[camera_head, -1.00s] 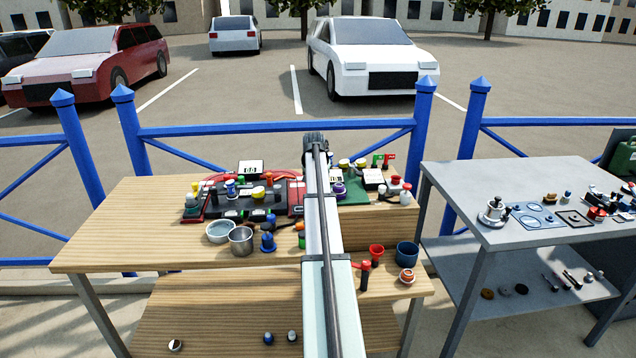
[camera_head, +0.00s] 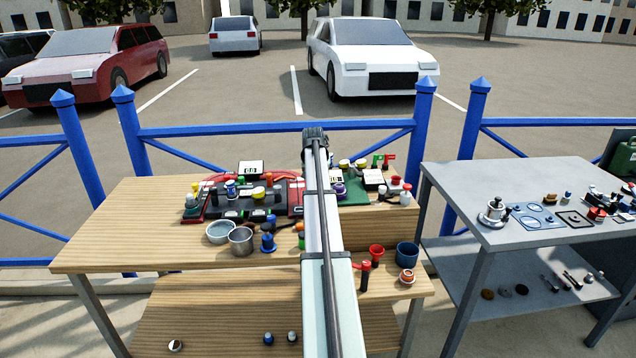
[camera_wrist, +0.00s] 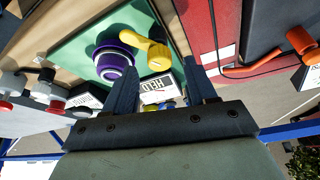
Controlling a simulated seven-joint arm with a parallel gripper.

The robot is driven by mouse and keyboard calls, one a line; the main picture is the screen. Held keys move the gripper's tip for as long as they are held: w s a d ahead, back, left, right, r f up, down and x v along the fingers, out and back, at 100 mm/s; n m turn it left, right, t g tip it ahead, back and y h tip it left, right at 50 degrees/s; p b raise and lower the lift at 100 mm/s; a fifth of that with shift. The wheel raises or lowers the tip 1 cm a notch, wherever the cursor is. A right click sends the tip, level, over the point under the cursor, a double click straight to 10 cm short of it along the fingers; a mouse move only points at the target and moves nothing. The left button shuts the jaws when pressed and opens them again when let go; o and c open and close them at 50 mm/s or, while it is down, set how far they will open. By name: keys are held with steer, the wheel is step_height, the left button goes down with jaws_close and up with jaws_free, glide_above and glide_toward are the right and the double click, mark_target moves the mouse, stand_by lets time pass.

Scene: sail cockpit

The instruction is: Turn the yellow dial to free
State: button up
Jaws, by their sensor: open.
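In the wrist view, a yellow dial (camera_wrist: 158,55) with a handle-like arm pointing to the upper left sits on a green panel (camera_wrist: 75,45). A purple round knob (camera_wrist: 114,64) stands just left of it. My gripper (camera_wrist: 160,68) is open, its two dark fingers pointing toward the panel, with the yellow dial showing between and beyond the tips. Nothing is held; I cannot tell whether a finger touches the dial. In the head view, my arm hides part of the green panel (camera_head: 352,196).
A red panel (camera_wrist: 196,38) lies right of the green one, with an orange handle (camera_wrist: 302,40) farther right. Several red, grey and white knobs stand left. In the head view, metal bowls (camera_head: 240,238) and a blue-based item (camera_head: 268,243) stand at the wooden table's front.

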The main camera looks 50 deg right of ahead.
steer(key=v, duration=1.1)
steer(key=shift+r, duration=0.25)
steer(key=shift+a, duration=0.15)
